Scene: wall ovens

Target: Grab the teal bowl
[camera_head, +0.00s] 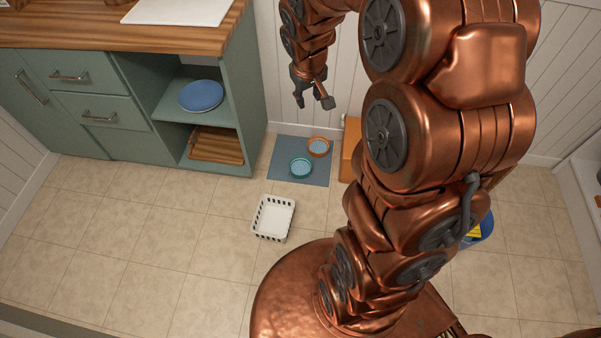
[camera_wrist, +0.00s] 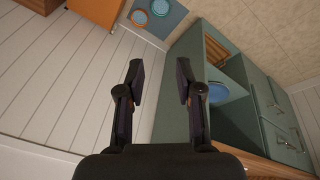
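The teal bowl (camera_head: 300,168) sits on a blue-grey mat (camera_head: 284,155) on the tiled floor, with an orange bowl (camera_head: 319,146) behind it to the right. My gripper (camera_head: 312,98) hangs above and behind the mat, near the white panelled wall, apart from both bowls. In the wrist view, my gripper (camera_wrist: 160,80) is open and empty, its two dark fingers well apart. The teal bowl (camera_wrist: 160,7) shows at the top edge of that view, beyond the fingertips, and the orange bowl (camera_wrist: 139,17) is to its left.
A white basket (camera_head: 273,218) stands on the floor in front of the mat. A green cabinet (camera_head: 130,110) with a blue plate (camera_head: 201,95) on its open shelf stands at left. An orange box (camera_head: 351,150) is right of the mat. Floor at lower left is clear.

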